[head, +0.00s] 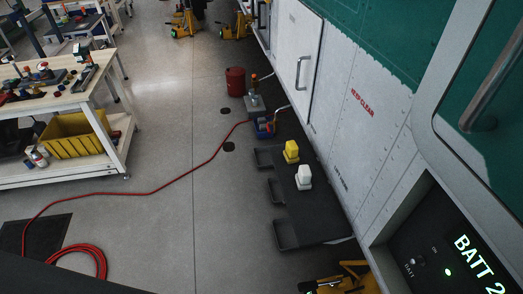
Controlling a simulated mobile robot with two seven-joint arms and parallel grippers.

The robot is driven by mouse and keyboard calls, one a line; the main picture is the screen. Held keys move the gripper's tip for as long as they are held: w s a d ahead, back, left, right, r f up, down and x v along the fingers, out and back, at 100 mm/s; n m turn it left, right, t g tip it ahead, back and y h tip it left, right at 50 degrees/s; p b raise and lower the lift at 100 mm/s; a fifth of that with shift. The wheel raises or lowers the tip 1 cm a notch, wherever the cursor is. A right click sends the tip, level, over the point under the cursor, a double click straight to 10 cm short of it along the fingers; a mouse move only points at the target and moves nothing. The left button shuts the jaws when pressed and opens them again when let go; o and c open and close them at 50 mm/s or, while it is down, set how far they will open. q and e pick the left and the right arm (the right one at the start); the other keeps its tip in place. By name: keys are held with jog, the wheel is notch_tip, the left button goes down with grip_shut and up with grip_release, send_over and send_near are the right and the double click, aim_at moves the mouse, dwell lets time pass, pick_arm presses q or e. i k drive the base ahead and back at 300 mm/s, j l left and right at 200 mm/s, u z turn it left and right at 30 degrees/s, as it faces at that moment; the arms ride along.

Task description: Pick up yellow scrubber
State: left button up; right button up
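A small yellow block-like object (291,150), which looks like the yellow scrubber, stands on a low dark platform (318,217) beside the helicopter's side. A similar white object (304,175) stands just nearer to me on the same platform. The two are apart, with a small gap. Both are some distance from me and small in the head view, so fine detail cannot be told. Neither of my grippers shows in the head view.
A workbench (68,98) with tools and a yellow bin (72,136) stands at left. A red hose (150,192) crosses the floor to a blue crate (264,130) near a red drum (235,82). Yellow equipment (345,280) sits bottom right. The central floor is mostly open.

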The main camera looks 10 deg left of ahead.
aim_at(290, 154)
jog(key=j+z, duration=0.15)
jog(key=z, duration=0.2)
jog(key=i+j+z, duration=0.1)
jog(key=z, duration=0.25)
jog(key=j+z, duration=0.35)
jog(key=j, duration=0.7)
jog(key=j+z, duration=0.1)
jog(key=j, duration=0.85)
